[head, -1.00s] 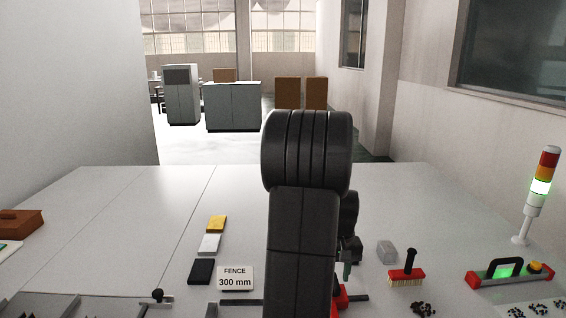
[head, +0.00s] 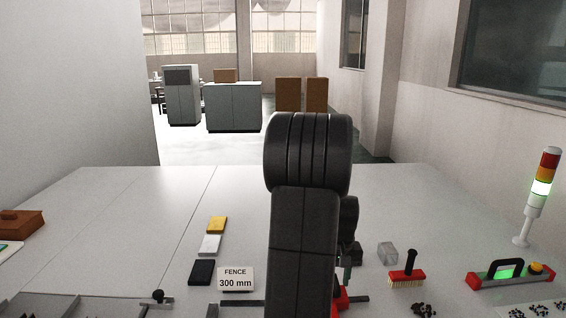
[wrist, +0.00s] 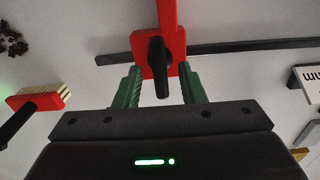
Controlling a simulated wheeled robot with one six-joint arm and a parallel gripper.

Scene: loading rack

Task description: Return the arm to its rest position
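My arm stands upright in the middle of the head view and hides much of the bench behind it. My gripper (wrist: 161,72) has two green fingers standing apart in the wrist view. A red stop with a black knob (wrist: 176,62) shows between and beyond the fingertips, and I see no clear grip on it. In the head view, one green finger shows beside the arm, just above the red stop (head: 340,300), which is mostly hidden by my arm. A dark rail (wrist: 240,46) runs by the stop.
A "FENCE 300 mm" sign (head: 235,279) stands left of my arm, near yellow (head: 217,224), white (head: 209,244) and black (head: 201,271) blocks. To the right are a red brush (head: 407,275), a clear block (head: 387,253) and a signal tower (head: 535,200). The bench's far middle is clear.

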